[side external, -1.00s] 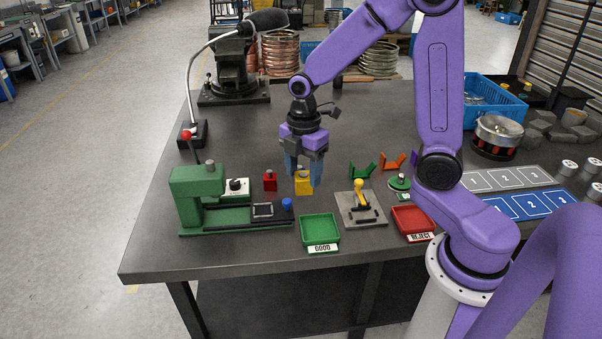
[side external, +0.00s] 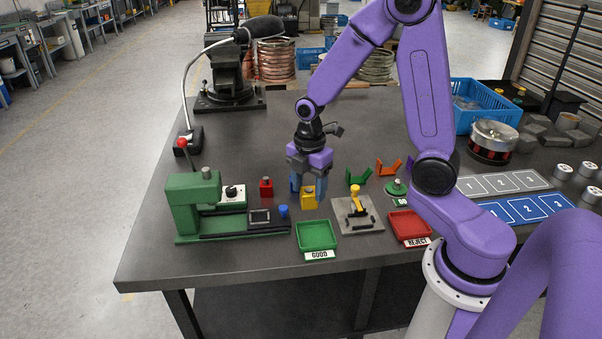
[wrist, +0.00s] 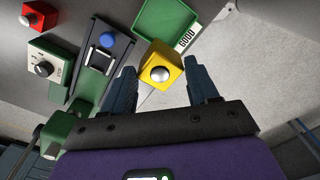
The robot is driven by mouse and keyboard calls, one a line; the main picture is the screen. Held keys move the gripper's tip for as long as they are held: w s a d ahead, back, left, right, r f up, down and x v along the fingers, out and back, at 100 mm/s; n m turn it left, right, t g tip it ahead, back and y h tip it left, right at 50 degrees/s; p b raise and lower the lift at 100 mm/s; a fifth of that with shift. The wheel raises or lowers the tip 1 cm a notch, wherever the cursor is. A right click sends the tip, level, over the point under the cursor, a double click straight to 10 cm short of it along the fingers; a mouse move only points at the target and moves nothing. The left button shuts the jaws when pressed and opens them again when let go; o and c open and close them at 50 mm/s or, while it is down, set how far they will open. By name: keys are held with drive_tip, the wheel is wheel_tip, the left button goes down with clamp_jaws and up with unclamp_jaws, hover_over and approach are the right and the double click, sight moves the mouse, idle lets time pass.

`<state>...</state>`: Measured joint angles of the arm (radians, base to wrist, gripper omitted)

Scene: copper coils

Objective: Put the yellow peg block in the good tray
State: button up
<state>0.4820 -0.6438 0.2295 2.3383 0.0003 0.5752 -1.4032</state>
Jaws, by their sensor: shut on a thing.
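The yellow peg block (side external: 308,199) is between the blue fingers of my gripper (side external: 308,195), which points down and is shut on it. In the wrist view the block (wrist: 159,72), with its round silver peg top, sits between the two fingertips (wrist: 160,80). Whether its underside touches the table cannot be told. The green good tray (side external: 317,236), labelled GOOD, is empty and lies nearer the table's front edge than the block. In the wrist view the tray (wrist: 168,22) shows just beyond the block.
The green press (side external: 200,212) and a red peg block (side external: 265,188) stand to the left. A blue knob (side external: 283,211) is beside the press. A grey lever fixture (side external: 356,212) with a yellow handle and the red reject tray (side external: 409,226) are to the right.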

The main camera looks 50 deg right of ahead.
drive_tip(key=shift+s+d+f, duration=0.2)
drive_tip(key=shift+d+f, duration=0.1)
drive_tip(key=shift+f, duration=1.45)
drive_tip(key=shift+s+d+f, duration=0.15)
drive_tip(key=shift+d+f, duration=0.2)
drive_tip(key=shift+f, duration=1.4)
drive_tip(key=shift+s+d+f, duration=0.2)
drive_tip(key=shift+d+f, duration=0.1)
drive_tip(key=shift+f, duration=1.45)
drive_tip(key=shift+f, duration=0.6)
drive_tip(key=o, duration=1.4)
drive_tip(key=shift+r, duration=0.1)
drive_tip(key=shift+r, duration=3.4)
